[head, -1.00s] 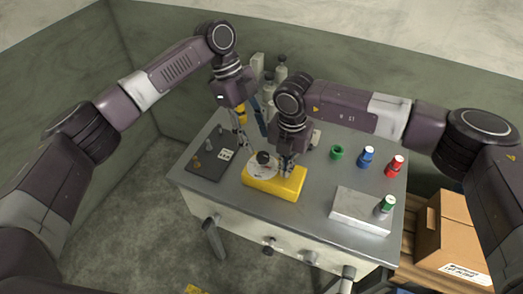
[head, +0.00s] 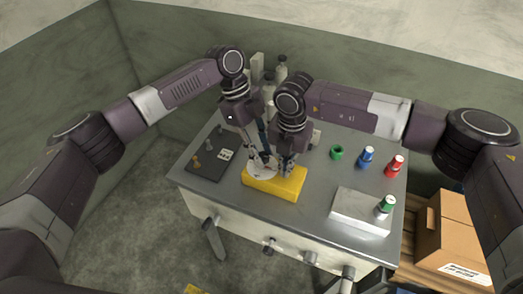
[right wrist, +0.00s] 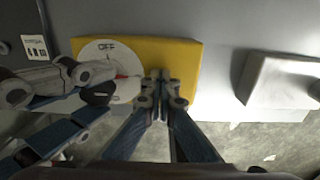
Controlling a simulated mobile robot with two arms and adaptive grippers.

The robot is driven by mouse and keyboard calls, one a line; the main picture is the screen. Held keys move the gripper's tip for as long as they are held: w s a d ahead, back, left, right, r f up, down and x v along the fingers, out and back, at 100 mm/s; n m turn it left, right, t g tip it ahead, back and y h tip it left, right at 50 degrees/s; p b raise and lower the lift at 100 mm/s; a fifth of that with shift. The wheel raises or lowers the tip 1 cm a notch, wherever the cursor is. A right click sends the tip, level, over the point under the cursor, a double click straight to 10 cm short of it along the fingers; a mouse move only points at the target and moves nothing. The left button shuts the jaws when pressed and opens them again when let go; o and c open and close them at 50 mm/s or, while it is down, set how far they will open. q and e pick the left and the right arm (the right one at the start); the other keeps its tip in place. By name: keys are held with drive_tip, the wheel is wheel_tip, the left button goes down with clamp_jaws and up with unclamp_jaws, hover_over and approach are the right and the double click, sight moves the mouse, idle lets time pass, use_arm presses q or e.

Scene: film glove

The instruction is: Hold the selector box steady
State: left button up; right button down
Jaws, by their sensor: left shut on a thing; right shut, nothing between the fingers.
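The yellow selector box (head: 285,189) lies on the grey workbench; it fills the upper middle of the right wrist view (right wrist: 178,60). On its left part is a white round dial marked OFF (right wrist: 104,47) with a black knob (right wrist: 101,95) and a small red mark. My left gripper (head: 263,160) has its fingers down at the dial, shut on the knob, which they partly hide. In the right wrist view it comes in from the left (right wrist: 78,75). My right gripper (head: 288,169) is shut and empty, its fingertips (right wrist: 159,76) at the box's top, beside the dial; contact is hard to tell.
A dark panel (head: 205,168) with small parts lies left of the box. Green (head: 337,152), blue (head: 366,157) and red (head: 395,166) items stand right. A pale block (head: 358,211) is at front right, with a green-topped item (head: 386,205) by it. Bottles (head: 281,70) stand behind.

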use_arm(q)
drive_tip(key=shift+s, duration=0.1)
drive_tip(key=shift+c, duration=1.1)
drive_tip(key=shift+f, duration=0.1)
drive_tip(key=shift+n, duration=0.3)
drive_tip(key=n, duration=0.2)
drive_tip(key=n+t, duration=0.1)
drive_tip(key=n, duration=0.1)
drive_tip(key=n+t, duration=0.1)
drive_tip(key=n, duration=0.1)
drive_tip(key=shift+s+h, duration=0.25)
drive_tip(key=shift+h, duration=0.05)
drive_tip(key=n+t, duration=0.2)
drive_tip(key=n, duration=0.2)
drive_tip(key=shift+s+n, duration=0.1)
drive_tip(key=shift+n, duration=0.3)
drive_tip(key=shift+n+t+y, duration=0.6)
drive_tip(key=shift+n, duration=1.3)
drive_tip(key=o, duration=1.2)
drive_tip(key=shift+c, duration=0.2)
